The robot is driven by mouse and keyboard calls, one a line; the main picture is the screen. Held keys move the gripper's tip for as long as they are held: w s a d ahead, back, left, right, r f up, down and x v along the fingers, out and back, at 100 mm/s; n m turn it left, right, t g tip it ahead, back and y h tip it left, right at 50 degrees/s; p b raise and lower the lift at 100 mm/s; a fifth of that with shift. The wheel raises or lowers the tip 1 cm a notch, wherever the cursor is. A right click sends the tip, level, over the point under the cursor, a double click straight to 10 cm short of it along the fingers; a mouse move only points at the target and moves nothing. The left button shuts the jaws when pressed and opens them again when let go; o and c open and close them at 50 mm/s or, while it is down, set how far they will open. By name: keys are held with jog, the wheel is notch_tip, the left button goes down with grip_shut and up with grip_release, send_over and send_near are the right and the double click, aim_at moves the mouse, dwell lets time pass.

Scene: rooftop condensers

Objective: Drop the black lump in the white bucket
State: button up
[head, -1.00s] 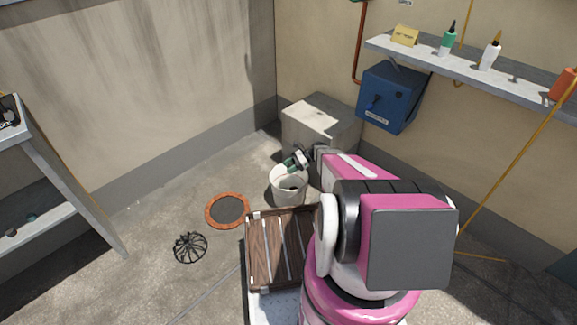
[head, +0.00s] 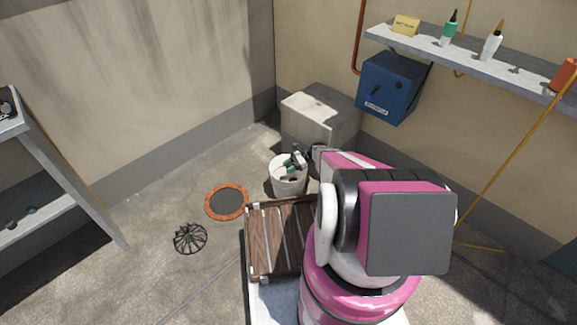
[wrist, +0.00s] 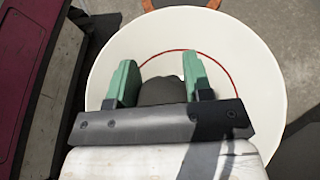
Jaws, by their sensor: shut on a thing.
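The white bucket (head: 283,189) stands on the floor ahead, in front of a grey box. In the wrist view its round white wall (wrist: 255,70) fills much of the picture, with a thin red ring inside. My gripper (head: 293,163) is at the bucket's mouth, and its green fingers (wrist: 160,82) point down into the bucket. The fingers are shut on the black lump (wrist: 162,91), a dark rounded thing between them, partly hidden by the gripper's body. The lump is not clear in the head view.
A grey box (head: 315,110) stands just behind the bucket. A slatted brown tray (head: 270,238) is in front. An orange-rimmed disc (head: 227,202) and a black wire dome (head: 190,238) lie on the floor at left. A wall shelf (head: 475,67) and blue box (head: 392,88) are at right.

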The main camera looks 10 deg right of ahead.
jog(key=o, duration=1)
jog(key=shift+c, duration=0.2)
jog(key=shift+r, duration=0.6)
notch_tip(320, 180, up, 3)
jog(key=shift+s+r, duration=0.1)
jog(key=shift+s, duration=0.05)
jog(key=s+a+r, duration=0.6)
jog(key=a, duration=0.4)
jog(key=shift+r, duration=0.35)
